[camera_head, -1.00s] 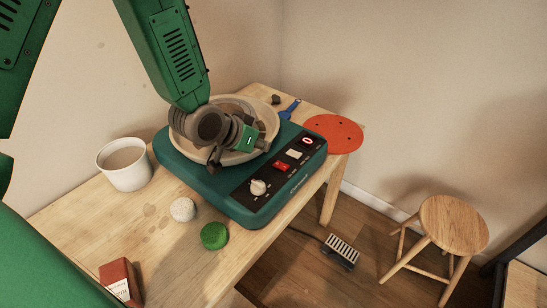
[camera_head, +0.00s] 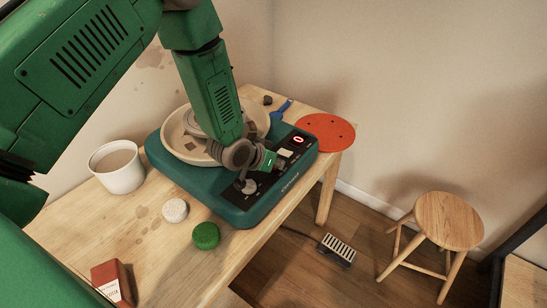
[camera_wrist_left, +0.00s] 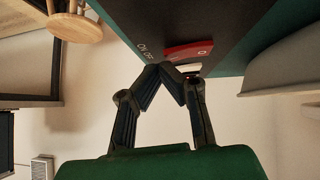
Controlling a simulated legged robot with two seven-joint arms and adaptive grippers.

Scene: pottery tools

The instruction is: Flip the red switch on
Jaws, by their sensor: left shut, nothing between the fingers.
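The red switch (camera_wrist_left: 187,50) shows in the left wrist view on the dark control panel, beside ON and OFF lettering. The switch's position cannot be told. My right gripper is not in view.
A white cup (camera_head: 117,170), a white ball (camera_head: 175,211), a green sponge (camera_head: 206,235) and a red box (camera_head: 112,281) are on the table. An orange disc (camera_head: 325,132) lies behind right.

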